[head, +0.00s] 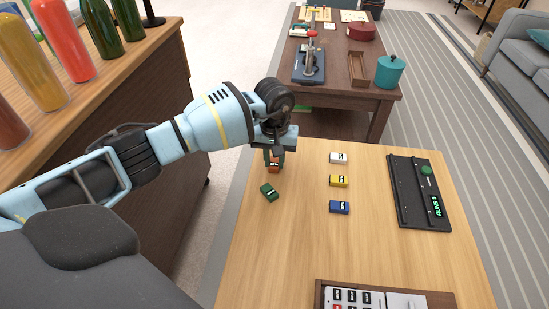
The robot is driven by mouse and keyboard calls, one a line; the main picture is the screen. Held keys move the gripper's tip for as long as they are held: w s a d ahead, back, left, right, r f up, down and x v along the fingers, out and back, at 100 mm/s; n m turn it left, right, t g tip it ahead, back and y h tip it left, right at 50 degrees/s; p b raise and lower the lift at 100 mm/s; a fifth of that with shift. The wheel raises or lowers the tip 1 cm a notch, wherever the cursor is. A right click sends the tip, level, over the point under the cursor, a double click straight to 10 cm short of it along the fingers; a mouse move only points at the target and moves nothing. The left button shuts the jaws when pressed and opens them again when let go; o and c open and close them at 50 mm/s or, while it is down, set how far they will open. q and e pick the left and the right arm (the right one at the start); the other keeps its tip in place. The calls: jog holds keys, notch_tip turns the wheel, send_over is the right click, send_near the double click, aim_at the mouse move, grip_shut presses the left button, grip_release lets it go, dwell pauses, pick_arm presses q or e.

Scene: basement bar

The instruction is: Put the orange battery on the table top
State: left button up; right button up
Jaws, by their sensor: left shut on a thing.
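The orange battery (274,168) is a small block at the left edge of the light wooden table top (285,245). My left gripper (274,158) points down and is shut on the orange battery; the fingers hide part of it. I cannot tell whether the battery touches the table. A green battery (269,192) lies just in front of it on the table. My right gripper is not in view.
White (338,158), yellow (339,181) and blue (339,207) batteries stand in a column mid-table. A black device (419,192) with a green display lies at right. A wooden tray (319,297) is at the near edge. A bar counter (120,75) with bottles stands left.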

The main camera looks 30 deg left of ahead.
aim_at(274, 162)
pick_arm(q)
jog(key=shift+f, duration=0.2)
jog(key=o, duration=1)
jog(key=shift+r, duration=0.1)
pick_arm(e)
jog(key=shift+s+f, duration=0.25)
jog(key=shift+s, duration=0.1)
pick_arm(q)
jog(key=shift+r, duration=0.45)
notch_tip(274, 162, up, 11)
jog(key=shift+r+p, duration=0.2)
jog(key=shift+p, duration=1.05)
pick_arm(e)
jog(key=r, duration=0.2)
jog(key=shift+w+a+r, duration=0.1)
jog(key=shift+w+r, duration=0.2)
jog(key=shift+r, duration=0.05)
